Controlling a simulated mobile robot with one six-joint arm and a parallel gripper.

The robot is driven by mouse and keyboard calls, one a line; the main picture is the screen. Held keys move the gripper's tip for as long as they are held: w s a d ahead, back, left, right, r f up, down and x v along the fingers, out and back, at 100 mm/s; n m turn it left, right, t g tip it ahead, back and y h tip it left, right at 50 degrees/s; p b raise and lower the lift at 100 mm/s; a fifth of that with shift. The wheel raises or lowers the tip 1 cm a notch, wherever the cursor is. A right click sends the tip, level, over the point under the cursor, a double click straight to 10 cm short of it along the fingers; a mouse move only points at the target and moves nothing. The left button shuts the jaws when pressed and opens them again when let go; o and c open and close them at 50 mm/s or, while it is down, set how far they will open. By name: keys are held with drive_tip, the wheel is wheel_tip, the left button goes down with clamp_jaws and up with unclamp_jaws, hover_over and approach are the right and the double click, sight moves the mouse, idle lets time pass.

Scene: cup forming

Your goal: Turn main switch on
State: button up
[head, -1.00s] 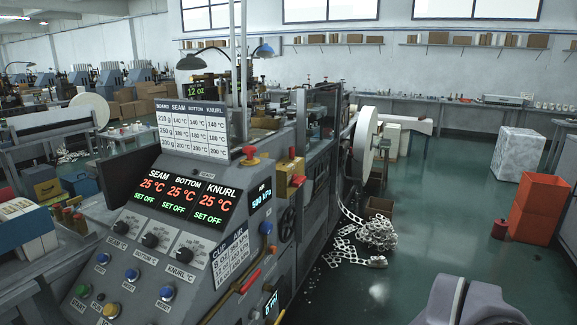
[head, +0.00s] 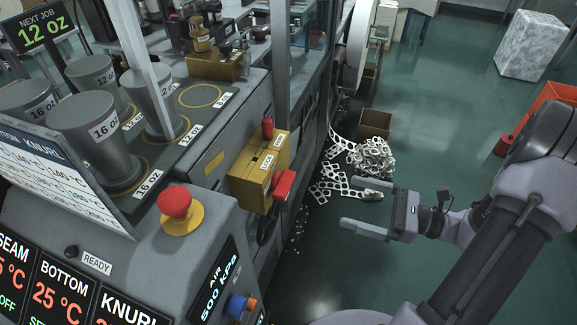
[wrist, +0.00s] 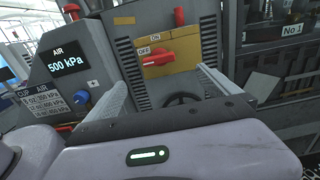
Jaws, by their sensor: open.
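The main switch is a red rotary handle (wrist: 158,59) on a yellow box, seen in the wrist view. The box has an ON label at the top and an OFF label at the left, and the handle lies sideways, pointing toward OFF. In the head view the same red handle (head: 284,187) sticks out from the right side of the yellow box (head: 258,168). My gripper (head: 353,208) is open and empty, to the right of the switch and apart from it. In the wrist view its two fingers (wrist: 160,80) show on either side below the handle.
A red emergency button (head: 175,203) on a yellow base is on the panel at the left. A black handwheel (wrist: 181,100) is below the switch. Scrap strips (head: 368,160) and a cardboard box (head: 375,124) lie on the green floor, which is otherwise mostly open at right.

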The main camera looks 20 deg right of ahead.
sight(291, 185)
drive_tip(key=b+x, duration=0.3)
drive_tip(key=x, duration=1.2)
drive_tip(key=shift+a, duration=0.35)
drive_tip(key=c, duration=1.4)
